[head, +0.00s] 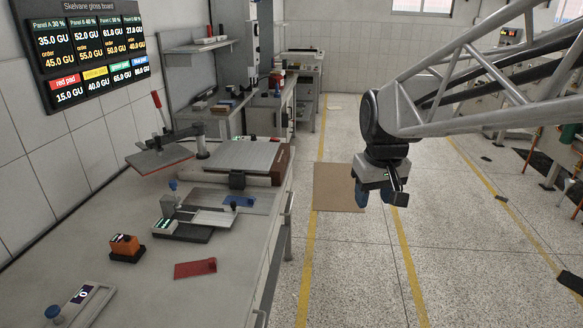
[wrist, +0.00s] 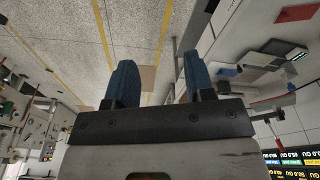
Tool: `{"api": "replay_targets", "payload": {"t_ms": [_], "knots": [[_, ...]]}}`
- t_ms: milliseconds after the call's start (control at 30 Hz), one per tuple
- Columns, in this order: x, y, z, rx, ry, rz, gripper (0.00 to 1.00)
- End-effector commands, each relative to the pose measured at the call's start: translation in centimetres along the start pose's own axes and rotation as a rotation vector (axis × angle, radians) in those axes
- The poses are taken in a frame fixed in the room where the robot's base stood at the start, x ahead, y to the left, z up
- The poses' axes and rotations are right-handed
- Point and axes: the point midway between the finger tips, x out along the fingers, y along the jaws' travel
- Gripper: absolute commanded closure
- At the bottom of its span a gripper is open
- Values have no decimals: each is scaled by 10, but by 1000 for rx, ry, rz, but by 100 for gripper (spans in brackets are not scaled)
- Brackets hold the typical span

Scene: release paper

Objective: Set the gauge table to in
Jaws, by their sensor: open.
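My gripper (head: 378,192) hangs over the floor, to the right of the bench and apart from it. Its two blue fingers are open and empty, also in the wrist view (wrist: 159,80). No part is plainly labelled as the gauge table. Mid-bench, a small device with a green display (head: 165,227) sits beside a light plate (head: 213,217) on a dark base. A grey plate with a blue piece (head: 238,201) lies behind it. Any in or out marking is too small to read.
A wall board (head: 92,48) shows GU readings. A brown sheet (head: 335,187) lies on open floor.

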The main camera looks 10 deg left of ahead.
Motion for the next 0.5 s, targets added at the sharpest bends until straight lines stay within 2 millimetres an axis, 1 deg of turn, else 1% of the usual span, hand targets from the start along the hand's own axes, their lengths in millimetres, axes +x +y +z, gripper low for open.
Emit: {"api": "replay_targets", "payload": {"t_ms": [33,100,367,500], "knots": [[3,-4,-14,-19,-5,-3,51],[6,-9,-32,-45,-11,-6,51],[22,-30,-97,-145,-29,-18,51],[33,-45,-131,-198,-39,-24,51]]}}
